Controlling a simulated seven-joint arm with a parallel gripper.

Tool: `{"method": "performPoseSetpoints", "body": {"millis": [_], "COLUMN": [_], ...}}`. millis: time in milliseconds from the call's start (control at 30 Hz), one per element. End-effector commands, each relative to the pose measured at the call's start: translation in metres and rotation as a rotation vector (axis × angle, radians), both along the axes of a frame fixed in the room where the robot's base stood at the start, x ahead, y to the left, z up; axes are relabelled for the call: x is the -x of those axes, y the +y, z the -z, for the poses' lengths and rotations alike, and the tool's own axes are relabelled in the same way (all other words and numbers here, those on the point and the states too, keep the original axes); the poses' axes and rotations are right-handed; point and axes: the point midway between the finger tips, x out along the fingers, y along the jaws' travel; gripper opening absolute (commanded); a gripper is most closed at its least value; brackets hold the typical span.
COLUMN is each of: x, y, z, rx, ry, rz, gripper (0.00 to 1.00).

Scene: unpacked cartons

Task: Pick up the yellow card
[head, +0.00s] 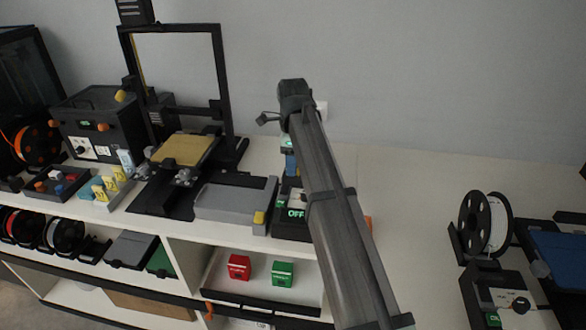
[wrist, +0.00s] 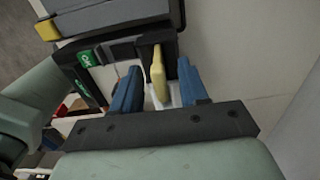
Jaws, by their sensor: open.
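The yellow card (wrist: 158,78) shows in the wrist view as a narrow upright yellow piece at a black device (wrist: 122,50) with a green label. My gripper (wrist: 158,66) is open, with one blue finger on each side of the card. Gaps show between the card and both fingers. In the head view my arm hides the card and most of my gripper. The black device (head: 291,224), with a green OFF label, shows beside my arm there.
A grey box (head: 232,202) with a yellow latch stands left of the device. A grey holder with small yellow pieces (head: 107,187) and a printer-like frame (head: 178,85) are farther left. Red (head: 238,267) and green (head: 283,273) boxes sit below.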

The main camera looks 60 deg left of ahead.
Motion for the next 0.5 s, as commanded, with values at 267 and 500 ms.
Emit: {"method": "performPoseSetpoints", "body": {"millis": [267, 500], "x": [-0.0004, -0.0004], "y": [0.0001, 0.0], "z": [0.0111, 0.0109], "rx": [-0.001, -0.001], "ry": [-0.001, -0.001], "rz": [0.0, 0.0], "gripper": [0.44, 0.27]}}
